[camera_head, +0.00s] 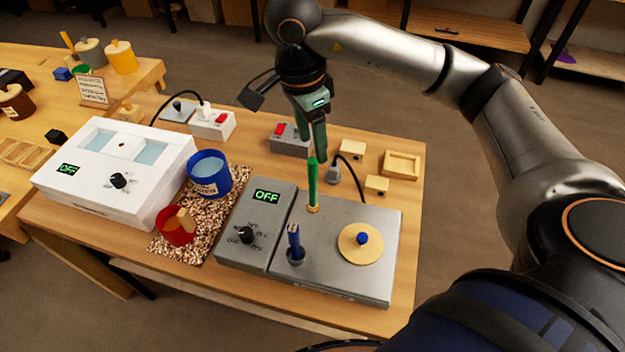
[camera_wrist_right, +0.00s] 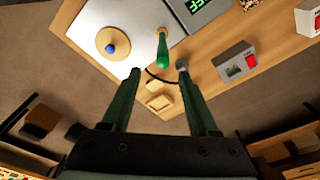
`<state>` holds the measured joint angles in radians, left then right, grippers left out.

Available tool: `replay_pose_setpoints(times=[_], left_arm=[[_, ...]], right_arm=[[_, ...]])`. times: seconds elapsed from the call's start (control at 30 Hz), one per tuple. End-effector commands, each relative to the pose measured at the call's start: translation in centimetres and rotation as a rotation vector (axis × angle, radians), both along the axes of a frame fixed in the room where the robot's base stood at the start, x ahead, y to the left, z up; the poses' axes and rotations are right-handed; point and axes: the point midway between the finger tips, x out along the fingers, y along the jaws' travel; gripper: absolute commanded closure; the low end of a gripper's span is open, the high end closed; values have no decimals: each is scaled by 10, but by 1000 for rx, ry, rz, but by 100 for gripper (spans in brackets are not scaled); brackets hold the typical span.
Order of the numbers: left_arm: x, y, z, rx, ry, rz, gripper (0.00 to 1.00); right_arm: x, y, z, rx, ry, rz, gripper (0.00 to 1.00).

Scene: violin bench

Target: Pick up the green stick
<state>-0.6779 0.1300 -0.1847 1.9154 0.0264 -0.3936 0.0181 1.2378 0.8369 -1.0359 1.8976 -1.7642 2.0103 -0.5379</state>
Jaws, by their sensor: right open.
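The green stick (camera_head: 312,185) stands upright on the grey plate of the hot-plate device (camera_head: 345,275), its foot in a small tan ring. It also shows in the right wrist view (camera_wrist_right: 162,50), beyond and between the fingertips. My right gripper (camera_head: 313,140) is above the stick, pointing down, with its green fingers near the stick's top. In the right wrist view my right gripper (camera_wrist_right: 160,72) is open, with nothing between its fingers. Whether a finger touches the stick is not clear. My left gripper is not in view.
On the plate are a blue-handled tool in a dark holder (camera_head: 295,246) and a round tan disc with a blue knob (camera_head: 361,244). A blue pot (camera_head: 209,174) and red cup (camera_head: 176,227) stand left. Small wooden blocks (camera_head: 352,148) and a grey switch box (camera_head: 289,140) lie behind.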

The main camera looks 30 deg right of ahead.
Motion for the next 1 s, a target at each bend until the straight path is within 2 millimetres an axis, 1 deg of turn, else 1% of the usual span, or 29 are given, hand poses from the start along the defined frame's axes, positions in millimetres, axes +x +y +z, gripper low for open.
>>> replay_pose_setpoints(times=[0.03,0.2,0.33,0.57,0.73,0.83,0.9,1.0], left_arm=[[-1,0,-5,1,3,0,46],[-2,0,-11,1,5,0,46],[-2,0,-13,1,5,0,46],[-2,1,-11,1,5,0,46],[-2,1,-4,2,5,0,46],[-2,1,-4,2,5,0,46],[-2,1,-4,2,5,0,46],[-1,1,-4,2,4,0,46]], right_arm=[[-2,-1,-13,2,7,1,40],[-1,-4,-39,1,5,0,40],[-1,-5,-52,1,4,0,40],[0,-6,-63,0,4,0,40],[3,-5,-89,0,6,0,40],[3,-7,-102,-1,4,-1,40],[3,-8,-107,0,3,-1,40],[4,-8,-109,1,1,0,40]])
